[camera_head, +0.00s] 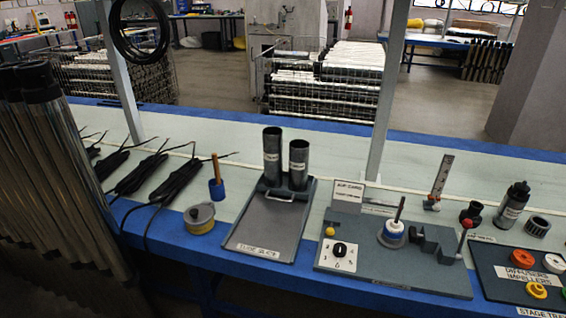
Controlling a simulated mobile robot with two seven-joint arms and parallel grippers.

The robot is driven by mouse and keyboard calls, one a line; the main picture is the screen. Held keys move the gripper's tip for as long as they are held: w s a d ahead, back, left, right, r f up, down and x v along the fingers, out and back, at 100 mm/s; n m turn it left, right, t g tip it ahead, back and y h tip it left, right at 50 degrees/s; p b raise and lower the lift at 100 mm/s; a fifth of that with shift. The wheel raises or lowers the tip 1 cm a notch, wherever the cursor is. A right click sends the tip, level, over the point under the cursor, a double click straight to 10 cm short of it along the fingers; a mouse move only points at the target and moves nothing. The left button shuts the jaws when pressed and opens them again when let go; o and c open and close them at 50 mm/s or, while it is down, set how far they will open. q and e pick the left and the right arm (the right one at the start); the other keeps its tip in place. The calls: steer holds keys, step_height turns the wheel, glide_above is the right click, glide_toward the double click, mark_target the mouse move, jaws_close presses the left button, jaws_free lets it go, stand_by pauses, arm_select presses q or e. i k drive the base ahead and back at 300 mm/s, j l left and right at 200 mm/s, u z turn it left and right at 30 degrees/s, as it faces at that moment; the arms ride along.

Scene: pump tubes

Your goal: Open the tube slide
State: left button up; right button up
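The tube slide (266,228) is a flat dark grey tray with a raised rim, lying on the blue-edged bench left of centre. A small white label (252,248), too blurred to read surely, is on its front edge. A light metal handle (280,196) sits near its back end. Two upright dark tubes, a taller one (272,160) and a shorter one (298,167), stand behind the handle. I cannot tell whether the slide is open or shut. Neither of my grippers is in view.
A round tin (200,218) and a blue cup with a brush (217,188) stand left of the slide. A grey fixture board (400,272) lies close on its right, with a labelled tray (500,262) beyond. Long tubes (50,170) crowd the left; a post (385,100) rises behind.

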mark_target(284, 188)
steer(key=i+l, duration=0.7)
steer(key=i+l+u, duration=0.1)
steer(key=u, duration=0.25)
steer(key=l+u, duration=0.1)
steer(key=u, duration=0.25)
steer(key=i+l+u, duration=0.1)
steer(key=u, duration=1.15)
